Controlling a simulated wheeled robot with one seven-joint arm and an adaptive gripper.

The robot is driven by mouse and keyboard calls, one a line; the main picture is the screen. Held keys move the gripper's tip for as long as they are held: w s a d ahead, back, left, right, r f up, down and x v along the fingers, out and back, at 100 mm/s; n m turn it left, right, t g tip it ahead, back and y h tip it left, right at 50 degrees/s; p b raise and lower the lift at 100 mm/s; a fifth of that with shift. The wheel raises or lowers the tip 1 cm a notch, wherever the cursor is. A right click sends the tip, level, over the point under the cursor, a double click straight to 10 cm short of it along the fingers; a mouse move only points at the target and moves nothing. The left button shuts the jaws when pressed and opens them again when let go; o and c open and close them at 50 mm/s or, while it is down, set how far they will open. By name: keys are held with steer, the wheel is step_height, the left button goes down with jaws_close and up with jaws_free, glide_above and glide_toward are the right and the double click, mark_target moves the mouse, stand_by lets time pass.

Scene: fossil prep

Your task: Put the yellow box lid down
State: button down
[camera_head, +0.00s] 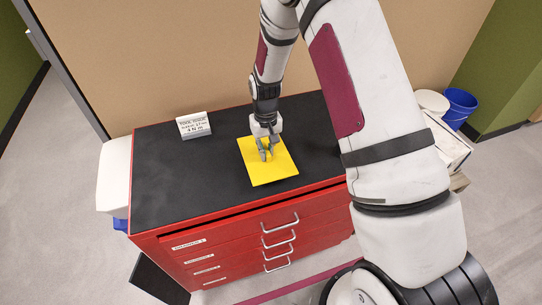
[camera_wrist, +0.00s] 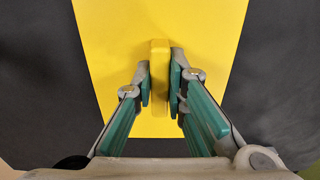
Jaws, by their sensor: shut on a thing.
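The yellow box lid (camera_head: 282,170) is a flat square over the black top of the red drawer cabinet, in the head view. It fills the upper middle of the wrist view (camera_wrist: 120,40) and has a raised yellow grip bar (camera_wrist: 159,75). My gripper (camera_head: 266,152) points down at the lid's middle. In the wrist view its green-padded fingers (camera_wrist: 159,85) are shut on the bar from both sides. I cannot tell whether the lid touches the cabinet top or is held just above it.
The black cabinet top (camera_head: 190,180) is clear to the left of the lid. The red cabinet (camera_head: 240,240) has several drawers with metal handles. A blue bucket (camera_head: 458,106) stands beyond the right side.

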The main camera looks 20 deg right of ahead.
steer(key=shift+d, duration=0.45)
steer(key=shift+d+f+p, duration=0.15)
steer(key=shift+f+p, duration=0.1)
steer(key=shift+f, duration=0.7)
steer(key=shift+d+f+p, duration=0.15)
steer(key=shift+f+p, duration=0.05)
steer(key=shift+f, duration=0.7)
steer(key=c, duration=1.6)
jaws_free()
steer(key=shift+f, duration=0.15)
